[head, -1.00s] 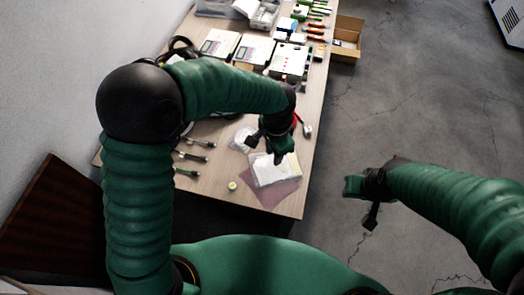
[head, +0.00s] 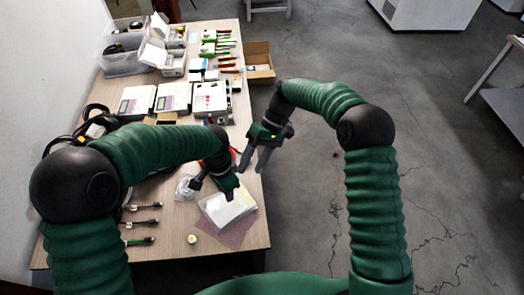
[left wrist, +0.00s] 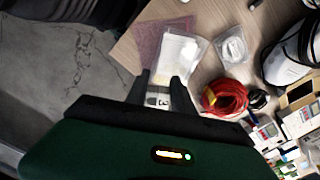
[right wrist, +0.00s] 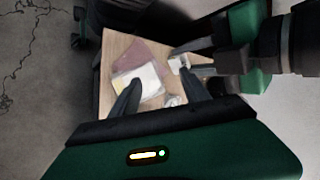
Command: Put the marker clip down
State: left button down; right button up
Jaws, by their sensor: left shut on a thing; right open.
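My left gripper (head: 229,188) is over the near part of the table, above the clear bag. In the left wrist view its fingers (left wrist: 160,88) are shut on the marker clip (left wrist: 158,98), a small white piece with a dark 3 on it. The clip also shows as a white piece between the left fingers in the right wrist view (right wrist: 178,64). My right gripper (head: 253,166) is open and empty by the table's right edge, close to the left one. A clear bag with white contents (head: 226,209) lies on a pinkish mat (head: 234,236).
Several cables (head: 142,222) lie on the left of the table (head: 175,264). A round white-yellow item (head: 193,239) is near the front. A small clear bag (head: 186,188) and a red cable coil (left wrist: 224,98) lie close by. Boxes and tools fill the far half.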

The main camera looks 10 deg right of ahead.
jog(key=w+d+r+n+g+y, duration=0.1)
jog(key=w+d+n+g+y, duration=0.25)
jog(key=y, duration=0.25)
jog(key=x, duration=1.2)
jog(key=shift+d+f+m+t, duration=0.15)
jog(key=shift+d+m+t, duration=0.05)
jog(key=shift+m+t, duration=0.2)
pick_arm(q)
jog(key=shift+s+d, duration=0.1)
pick_arm(e)
jog(key=shift+s+a, duration=0.1)
jog(key=shift+s, duration=0.05)
grip_shut()
pick_arm(q)
jog(key=c, duration=1.3)
grip_release()
jog(key=o, duration=0.3)
